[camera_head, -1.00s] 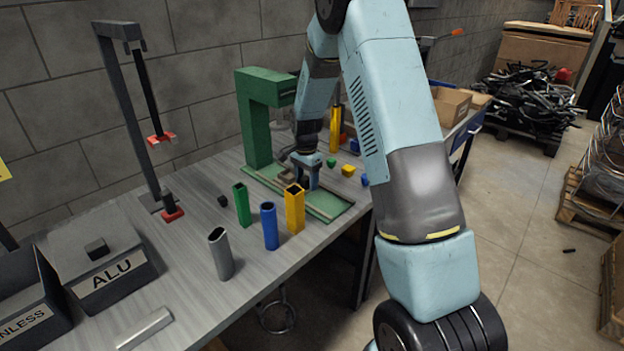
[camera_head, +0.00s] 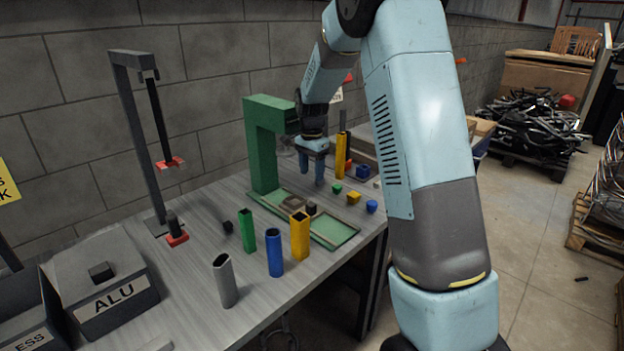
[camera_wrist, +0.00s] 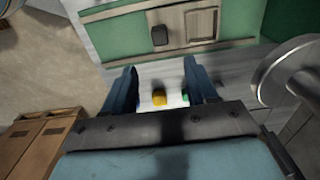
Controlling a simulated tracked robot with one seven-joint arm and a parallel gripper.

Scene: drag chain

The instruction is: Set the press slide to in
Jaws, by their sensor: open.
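The green press (camera_head: 262,145) stands on the table as an upright frame with a head jutting out to the right. Its flat green base (camera_head: 335,232) carries the press slide (camera_head: 297,202), a brownish plate with a dark knob (camera_head: 311,208). The slide lies under or near the press head; its exact end position is hard to tell. The wrist view shows the slide (camera_wrist: 198,24) and its knob (camera_wrist: 160,35) past the fingertips. My gripper (camera_head: 312,174) is open and empty, raised above and behind the base, apart from the knob. Its two fingers also show in the wrist view (camera_wrist: 163,88).
Green (camera_head: 246,230), blue (camera_head: 274,252) and yellow (camera_head: 300,235) tubes and a grey tube (camera_head: 224,281) stand in front of the base. Small coloured blocks (camera_head: 353,197) lie to its right. A tall yellow post (camera_head: 341,155) stands behind. The ALU bin (camera_head: 130,285) is at left.

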